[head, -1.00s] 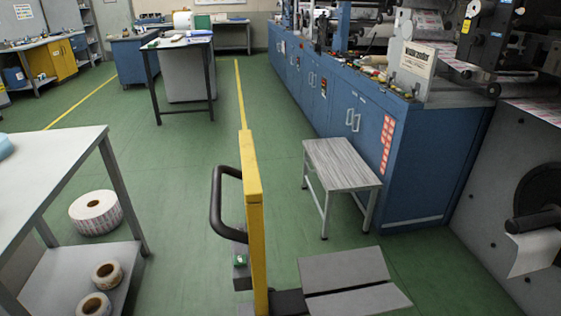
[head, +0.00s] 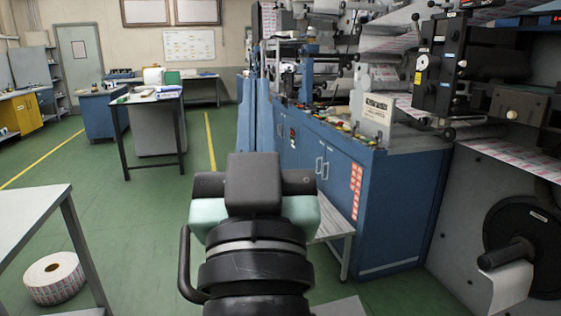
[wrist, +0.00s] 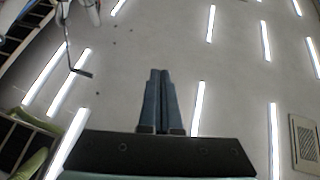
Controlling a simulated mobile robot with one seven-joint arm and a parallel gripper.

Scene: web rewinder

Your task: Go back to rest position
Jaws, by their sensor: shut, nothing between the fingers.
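My gripper (wrist: 159,74) shows in the wrist view with its two dark fingers together and nothing between them. The fingers point up toward a grey ceiling with bright strip lights. In the head view, black and pale teal parts of my arm rise at the bottom centre. My fingers cannot be made out in the head view.
A blue machine (head: 400,215) fills the right side, with a small grey table (head: 335,236) before it, partly hidden by my arm. A white table (head: 30,212) stands at left, with a paper roll (head: 55,278) by it. Green floor (head: 120,215) lies open behind.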

